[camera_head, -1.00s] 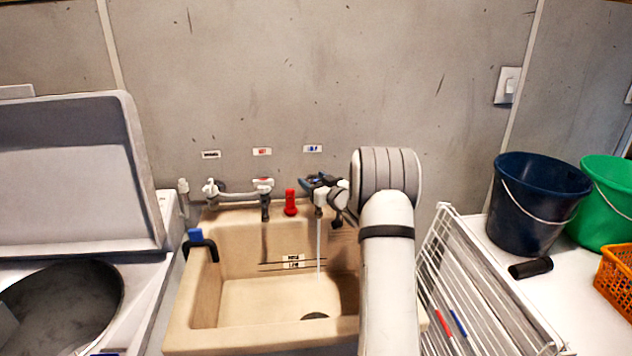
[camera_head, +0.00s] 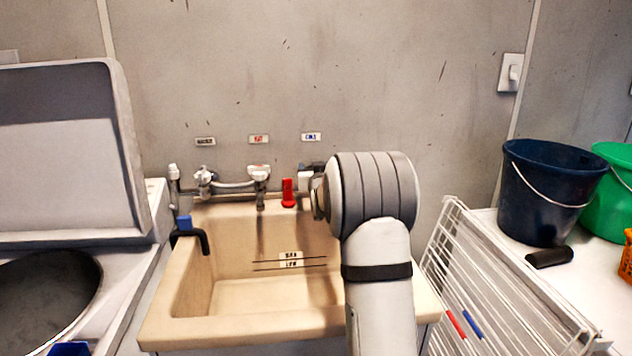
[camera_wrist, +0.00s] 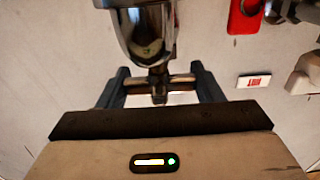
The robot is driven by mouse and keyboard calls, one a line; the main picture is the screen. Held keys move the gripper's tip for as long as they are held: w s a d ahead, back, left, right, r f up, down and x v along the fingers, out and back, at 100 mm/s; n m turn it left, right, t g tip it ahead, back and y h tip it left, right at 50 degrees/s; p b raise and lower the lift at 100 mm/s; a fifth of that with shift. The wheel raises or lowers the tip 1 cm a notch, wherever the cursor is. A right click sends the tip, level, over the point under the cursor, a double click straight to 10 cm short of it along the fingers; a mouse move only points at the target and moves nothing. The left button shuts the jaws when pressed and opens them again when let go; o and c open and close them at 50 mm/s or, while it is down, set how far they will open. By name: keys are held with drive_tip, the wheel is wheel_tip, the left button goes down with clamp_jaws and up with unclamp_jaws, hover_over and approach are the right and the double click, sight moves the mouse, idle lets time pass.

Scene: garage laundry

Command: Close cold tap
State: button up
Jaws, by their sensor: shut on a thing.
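The cold tap sits under the blue label (camera_head: 311,136) at the back right of the sink. It is mostly hidden behind my arm in the head view. In the wrist view its shiny metal body (camera_wrist: 148,35) and cross-shaped handle (camera_wrist: 160,90) show. My gripper (camera_wrist: 160,84) has a dark finger on each side of the handle and is shut on it. The sink (camera_head: 165,325) is beige, and no water stream shows in its visible part. The spout's mouth is hidden.
A red fitting (camera_head: 288,193) stands close left of the cold tap. Another tap (camera_head: 259,174) is under the red label (camera_head: 259,139). A white drying rack (camera_head: 480,270) and a dark blue bucket (camera_head: 545,195) are at right. A washer with raised lid (camera_head: 65,150) is at left.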

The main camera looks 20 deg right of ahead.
drive_tip(key=shift+r+h, duration=0.2)
drive_tip(key=shift+h, duration=0.1)
drive_tip(key=o, duration=1)
drive_tip(key=shift+f, duration=0.15)
drive_tip(key=shift+s, duration=0.1)
drive_tip(key=b+v, duration=0.1)
drive_tip(key=v, duration=0.6)
drive_tip(key=shift+s+a, duration=0.1)
drive_tip(key=shift+s, duration=0.2)
